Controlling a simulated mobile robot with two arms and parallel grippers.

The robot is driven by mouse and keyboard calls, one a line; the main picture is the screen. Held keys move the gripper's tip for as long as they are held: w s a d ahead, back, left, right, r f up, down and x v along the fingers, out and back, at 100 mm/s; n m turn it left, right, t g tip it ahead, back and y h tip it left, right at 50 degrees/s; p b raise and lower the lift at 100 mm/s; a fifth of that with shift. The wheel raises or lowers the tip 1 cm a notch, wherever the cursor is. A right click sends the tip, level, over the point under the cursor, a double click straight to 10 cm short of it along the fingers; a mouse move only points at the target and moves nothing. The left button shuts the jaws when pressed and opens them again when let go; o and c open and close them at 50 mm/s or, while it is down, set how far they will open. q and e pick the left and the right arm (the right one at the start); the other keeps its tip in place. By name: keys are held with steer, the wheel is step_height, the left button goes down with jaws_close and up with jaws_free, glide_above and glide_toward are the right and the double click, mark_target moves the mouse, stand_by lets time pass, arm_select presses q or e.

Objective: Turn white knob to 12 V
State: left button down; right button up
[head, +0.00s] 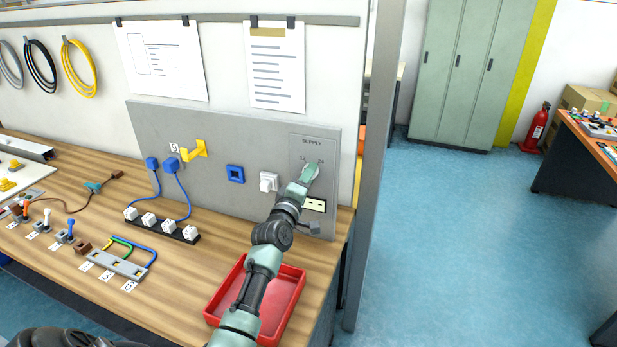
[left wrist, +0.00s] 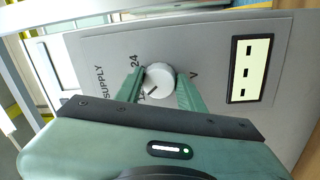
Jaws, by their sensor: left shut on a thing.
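The white knob (left wrist: 159,78) sits on the SUPPLY plate (head: 327,150) at the right end of the grey panel. In the left wrist view its dark pointer line faces the partly hidden 12 mark, with the 24 mark (left wrist: 134,61) clear above it. My left gripper (left wrist: 160,84) is shut on the knob, one finger on each side. In the head view the left gripper (head: 311,172) covers most of the knob. My right gripper is not in view.
A socket (head: 315,205) lies just below the knob on the plate. A white switch (head: 268,181) and a blue frame (head: 235,174) are to its left on the panel. A red tray (head: 290,297) lies under my left arm.

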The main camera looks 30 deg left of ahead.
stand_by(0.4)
arm_select(q)
steer(key=c, duration=0.9)
jaws_free()
steer(key=shift+s, duration=0.1)
steer(key=b+v, duration=0.1)
steer(key=v, duration=0.6)
steer(key=shift+s+b, duration=0.3)
steer(key=shift+s, duration=0.05)
